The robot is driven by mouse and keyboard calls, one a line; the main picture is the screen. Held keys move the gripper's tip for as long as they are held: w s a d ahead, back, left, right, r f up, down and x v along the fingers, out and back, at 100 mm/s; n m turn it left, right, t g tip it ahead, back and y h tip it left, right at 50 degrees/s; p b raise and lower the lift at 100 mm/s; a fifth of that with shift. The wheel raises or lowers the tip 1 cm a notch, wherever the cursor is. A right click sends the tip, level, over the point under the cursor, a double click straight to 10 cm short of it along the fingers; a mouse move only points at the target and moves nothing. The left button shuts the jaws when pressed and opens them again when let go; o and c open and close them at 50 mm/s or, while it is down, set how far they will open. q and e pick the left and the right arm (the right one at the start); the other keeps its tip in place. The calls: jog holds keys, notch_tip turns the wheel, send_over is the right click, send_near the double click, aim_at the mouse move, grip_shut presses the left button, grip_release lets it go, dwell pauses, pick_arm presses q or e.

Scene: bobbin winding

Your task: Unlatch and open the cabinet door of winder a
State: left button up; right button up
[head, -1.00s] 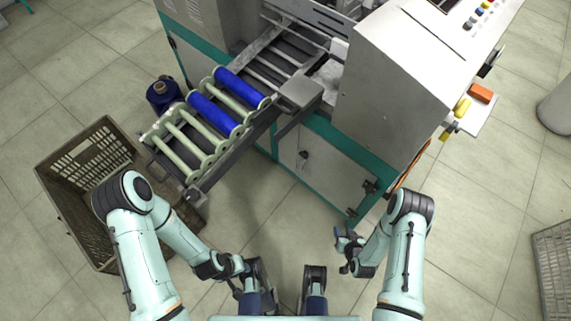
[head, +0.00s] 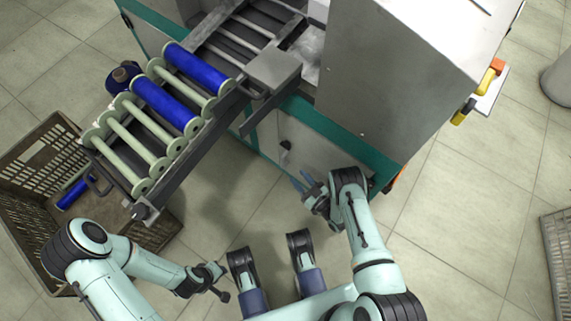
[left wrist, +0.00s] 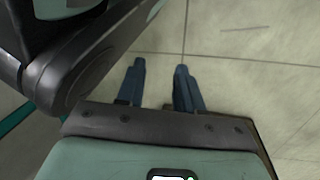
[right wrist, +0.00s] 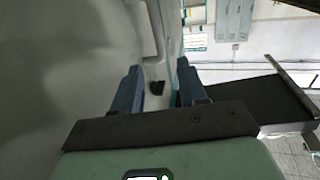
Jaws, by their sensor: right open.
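The winder (head: 395,80) stands at the upper right in the head view. Its grey lower cabinet door (head: 312,147), framed in green, appears shut. A small dark latch (head: 285,149) sits near the door's left side. My right gripper (head: 300,182) is open and empty in front of the door, below the latch in the picture. My left gripper (head: 222,283) is low and away from the door. Its fingers (left wrist: 158,75) are apart with only floor between them.
A roller rack (head: 150,190) with blue rolls juts out left of the door. A brown crate (head: 30,165) with a blue roll inside stands at the left. A dark blue spool (head: 122,75) is behind the rack. The floor below the door is clear.

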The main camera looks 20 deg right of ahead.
pick_arm(q)
jog(key=shift+g, duration=0.9)
jog(key=shift+s+a+f+b, duration=0.1)
jog(key=shift+s+f+b, duration=0.35)
jog(key=shift+s, duration=0.4)
jog(key=shift+s+a+f+b, duration=0.1)
jog(key=shift+s+f+b, duration=0.2)
jog(key=shift+s+f, duration=0.4)
jog(key=shift+s+a+f+b, duration=0.1)
jog(key=shift+s+f+b, duration=0.25)
jog(key=shift+s, duration=0.65)
pick_arm(e)
jog(key=x, duration=0.8)
jog(key=shift+w, duration=0.1)
jog(key=shift+c, duration=0.2)
grip_shut()
